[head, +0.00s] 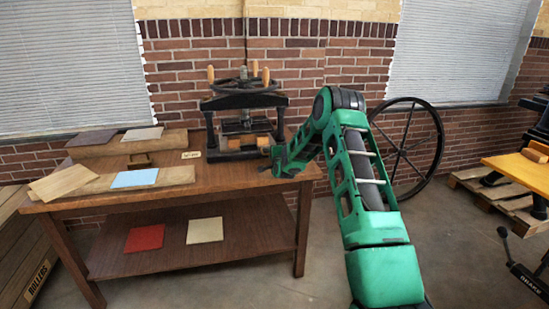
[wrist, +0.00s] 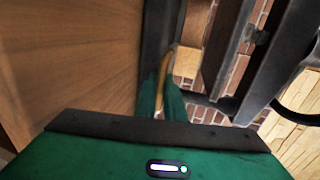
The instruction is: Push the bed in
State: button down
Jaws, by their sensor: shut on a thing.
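The black hand press (head: 212,125) stands on the wooden table, with a dark handwheel (head: 243,84) and light wooden pegs on top. Its dark bed (head: 236,152) shows low in the frame, at the front. How far in the bed sits cannot be told. My gripper (head: 279,158) is at the press's right front, just above the tabletop. In the wrist view its green fingers (wrist: 162,103) are shut on a curved tan handle (wrist: 164,72), beside a long dark bar of the press. The handle's join to the bed is hidden.
The table (head: 190,180) holds boards and a light blue sheet (head: 135,178) at left. A red sheet (head: 145,238) and a cream sheet (head: 205,230) lie on its lower shelf. A large spoked wheel (head: 404,150) stands behind my arm. Brick wall lies close behind.

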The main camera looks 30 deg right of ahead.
jog(key=shift+d, duration=0.1)
jog(key=c, duration=1.8)
grip_release()
jog(key=shift+w+f, duration=0.1)
jog(key=shift+w, duration=0.05)
jog(key=shift+c, duration=0.2)
jog(key=v, duration=1)
jog(key=shift+s, duration=0.35)
